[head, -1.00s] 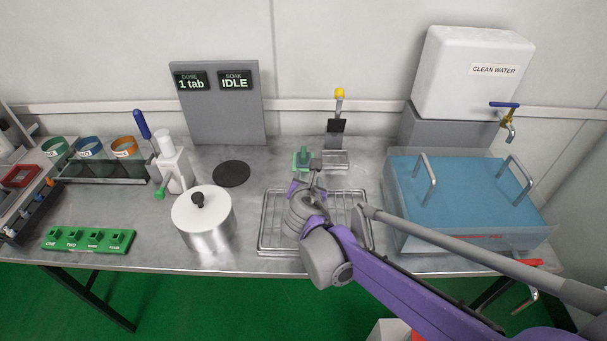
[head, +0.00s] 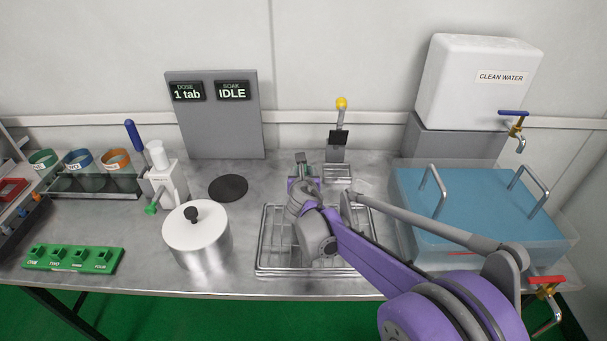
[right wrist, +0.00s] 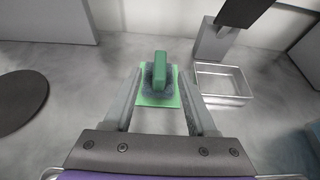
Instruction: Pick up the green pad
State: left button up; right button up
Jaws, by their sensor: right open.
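The green pad (right wrist: 158,100) lies on the grey bench in the right wrist view. It has a flat light-green base, a dark bristly middle and an upright green grip on top. My right gripper (right wrist: 160,76) is open, with one finger on each side of the pad and nothing held. I cannot tell whether the fingers touch it. In the head view my right gripper (head: 304,171) covers most of the pad beyond the wire rack. My left gripper is not in view.
A wire rack (head: 266,241) lies under my right arm. A small metal tray (right wrist: 222,101) with a dark-topped stand is right of the pad. A black disc (head: 228,188) and lidded pot (head: 197,243) are left. A blue-lidded tank (head: 475,203) is at right.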

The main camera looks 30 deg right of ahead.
jog(key=shift+w+d+f, duration=0.25)
jog(key=shift+w, duration=0.25)
grip_shut()
jog(key=shift+r, duration=0.1)
